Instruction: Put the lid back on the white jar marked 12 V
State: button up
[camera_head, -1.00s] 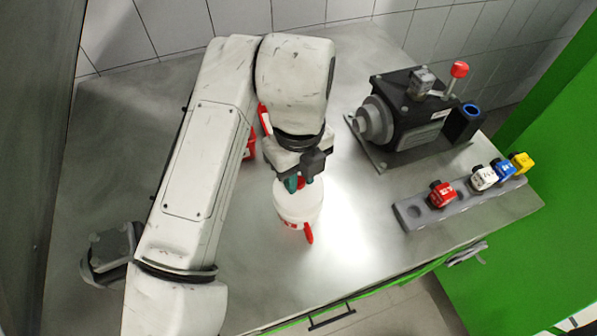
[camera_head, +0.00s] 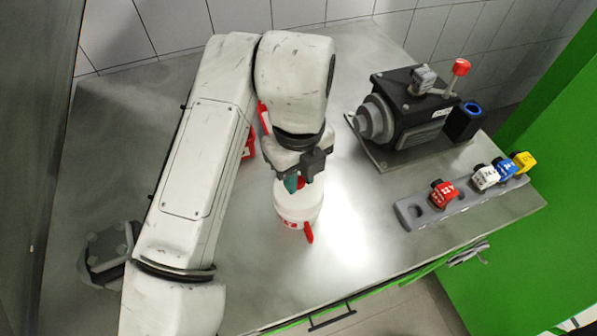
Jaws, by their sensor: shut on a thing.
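A white jar (camera_head: 298,212) with a red handle and small red marking stands upright on the steel bench, below my gripper. The marking is too small to read. My gripper (camera_head: 302,182) points down over the jar's top. Its fingers are shut on a red knob, which looks like the knob of the lid (camera_head: 301,183). The fingers hide most of the lid. I cannot tell whether it rests on the jar's rim or hangs just above it.
Red things (camera_head: 249,147), partly hidden by my arm, stand behind the jar. A dark pump (camera_head: 410,110) with a red-knobbed lever stands at the back right. A grey rack (camera_head: 410,212) holds red, white, blue and yellow pieces. The bench right of the jar is clear.

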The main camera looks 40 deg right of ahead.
dwell(0.4)
jog(key=o, duration=1.4)
jog(key=shift+r, duration=0.1)
jog(key=shift+r+p, duration=2.35)
jog(key=shift+r, duration=1.05)
grip_shut()
jog(key=shift+f, duration=0.15)
